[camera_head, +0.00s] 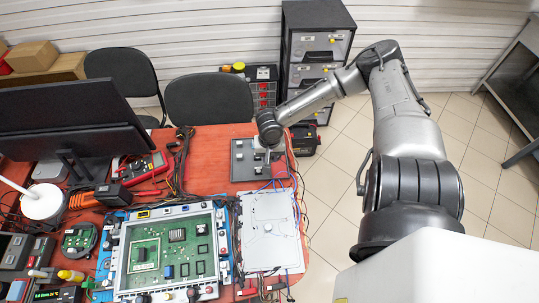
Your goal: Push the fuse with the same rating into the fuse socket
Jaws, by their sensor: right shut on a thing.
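My right gripper (267,156) is at the right part of a dark grey panel (243,170) near the far right of the red bench. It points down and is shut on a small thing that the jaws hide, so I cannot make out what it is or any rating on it. The panel carries small fittings on its left part, too small to identify. The fuse socket cannot be told apart at this size. My left gripper is not in view.
A light grey plate (268,235) lies in front of the panel, beside a framed green circuit board (145,253). Cables and a red multimeter (143,170) lie to the left. A monitor (65,115) stands at the left.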

